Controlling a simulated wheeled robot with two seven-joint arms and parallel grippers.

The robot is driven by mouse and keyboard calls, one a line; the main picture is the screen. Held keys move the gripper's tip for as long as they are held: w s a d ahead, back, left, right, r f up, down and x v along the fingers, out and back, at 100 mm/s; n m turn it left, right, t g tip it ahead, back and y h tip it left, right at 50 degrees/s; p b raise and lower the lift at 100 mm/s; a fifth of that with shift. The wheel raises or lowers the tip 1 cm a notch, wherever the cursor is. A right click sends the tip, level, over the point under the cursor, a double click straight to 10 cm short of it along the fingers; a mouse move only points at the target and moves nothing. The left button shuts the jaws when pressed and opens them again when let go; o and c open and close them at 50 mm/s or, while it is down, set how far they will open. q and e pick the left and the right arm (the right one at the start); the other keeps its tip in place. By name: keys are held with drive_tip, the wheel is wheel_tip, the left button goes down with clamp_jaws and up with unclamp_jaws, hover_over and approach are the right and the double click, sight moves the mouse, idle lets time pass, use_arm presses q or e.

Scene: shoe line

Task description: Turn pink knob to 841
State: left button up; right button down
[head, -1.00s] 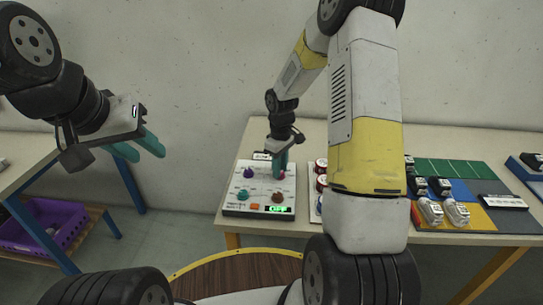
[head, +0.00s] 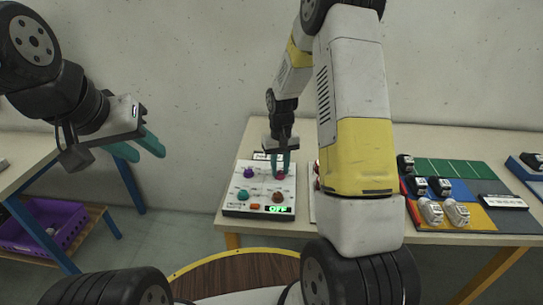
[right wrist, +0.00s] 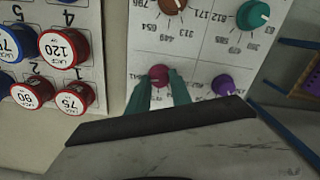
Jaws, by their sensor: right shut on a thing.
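The pink knob (head: 281,175) is at the back right of the white control panel (head: 230,207). My right gripper (head: 281,162) reaches down from above and is shut on the pink knob. In the right wrist view the pink knob (right wrist: 158,74) shows between the two teal fingertips (right wrist: 160,86). Numbers ring the knob, but they are too small and partly hidden to read, and its pointer setting cannot be told. A green-lit display (head: 278,209) sits at the panel's front edge. My left gripper (head: 145,149) is open and empty in the air at the left.
The panel also has a purple knob (head: 249,172), a teal knob (head: 243,194), a brown knob (head: 278,197) and an orange button (head: 254,207). Red and blue round caps (right wrist: 65,47) stand beside it. Shoes (head: 455,212) lie on coloured mats at the right. A purple crate (head: 25,232) is at lower left.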

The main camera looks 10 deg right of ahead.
sight(280, 172)
drive_tip(key=shift+m, duration=0.3)
drive_tip(key=c, duration=1.1)
unclamp_jaws()
drive_tip(key=shift+c, duration=0.2)
drive_tip(key=shift+r, duration=3.9)
drive_tip(key=s+r+t+y, duration=0.1)
drive_tip(key=s+r+t, duration=0.1)
drive_tip(key=s+r, duration=0.45)
drive_tip(key=s+r+t, duration=0.1)
drive_tip(key=s+r, duration=0.3)
drive_tip(key=r, duration=0.5)
drive_tip(key=s+a+r+t, duration=0.1)
drive_tip(key=s+r, duration=0.1)
drive_tip(key=s, duration=0.5)
drive_tip(key=s+a+r+t+y, duration=0.1)
drive_tip(key=s+r+t, duration=0.1)
drive_tip(key=s, duration=0.5)
drive_tip(key=shift+a+r, duration=0.15)
drive_tip(key=shift+r, duration=0.3)
